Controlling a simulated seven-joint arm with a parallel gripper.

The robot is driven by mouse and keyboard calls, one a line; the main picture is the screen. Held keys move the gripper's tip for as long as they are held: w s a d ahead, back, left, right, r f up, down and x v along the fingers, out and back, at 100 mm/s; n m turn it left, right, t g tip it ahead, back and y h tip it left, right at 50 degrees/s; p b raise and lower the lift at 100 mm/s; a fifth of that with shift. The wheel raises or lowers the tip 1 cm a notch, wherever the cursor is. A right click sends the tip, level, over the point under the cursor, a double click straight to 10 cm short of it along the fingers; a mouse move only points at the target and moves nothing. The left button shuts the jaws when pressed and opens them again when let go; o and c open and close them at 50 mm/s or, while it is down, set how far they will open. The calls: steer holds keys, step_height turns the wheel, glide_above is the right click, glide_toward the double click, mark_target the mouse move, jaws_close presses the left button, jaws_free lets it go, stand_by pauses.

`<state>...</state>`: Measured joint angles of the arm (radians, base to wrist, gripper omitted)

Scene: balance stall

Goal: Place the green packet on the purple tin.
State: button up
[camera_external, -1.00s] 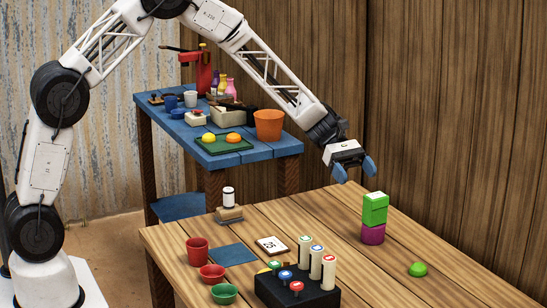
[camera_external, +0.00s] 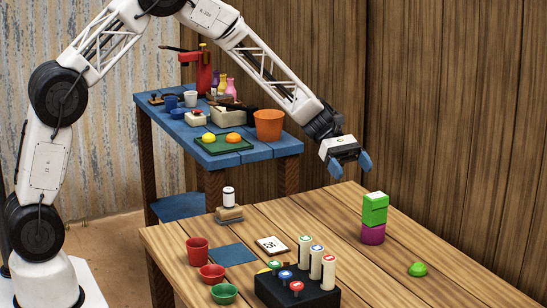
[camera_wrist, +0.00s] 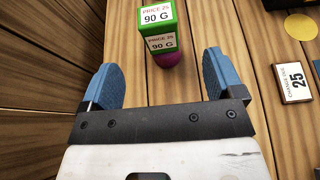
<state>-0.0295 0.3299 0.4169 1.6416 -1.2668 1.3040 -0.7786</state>
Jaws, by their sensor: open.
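The green packet (camera_external: 375,210) rests upright on top of the purple tin (camera_external: 373,234), on the right part of the wooden table. A dark seam crosses its green side; I cannot tell whether this is one packet or two stacked. In the wrist view the green packet (camera_wrist: 158,32) shows white price labels, and only a bit of the purple tin (camera_wrist: 168,60) shows under it. My gripper (camera_external: 351,168) is open and empty, above and to the left of the packet, apart from it. In the wrist view the packet lies beyond the spread blue fingers of my gripper (camera_wrist: 161,82).
A green lump (camera_external: 417,269) lies to the right of the tin. A black block (camera_external: 297,290) with several pegs, a number card (camera_external: 272,245), a stamp-like thing (camera_external: 229,205) and small bowls stand to the left. Table around the tin is clear.

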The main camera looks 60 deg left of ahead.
steer(key=s+a+r+m+y, duration=0.1)
steer(key=s+r+m+y, duration=0.15)
steer(key=s+r, duration=0.45)
steer(key=s+a+r+m+y, duration=0.2)
steer(key=s+r+m, duration=0.15)
steer(key=s, duration=0.65)
steer(key=s+a+r+m+y, duration=0.1)
steer(key=s+r+m+y, duration=0.15)
steer(key=s+r, duration=0.45)
steer(key=s+a+m+t+y, duration=0.1)
steer(key=s+a+m+y, duration=0.2)
steer(key=s, duration=1.2)
steer(key=s+a+m+t+y, duration=0.1)
steer(key=s+a+m+y, duration=0.2)
steer(key=s, duration=1.2)
steer(key=shift+a+f+m+t, duration=0.15)
steer(key=shift+a+m+t, duration=0.15)
steer(key=shift+a+m, duration=1.45)
steer(key=shift+s, duration=0.1)
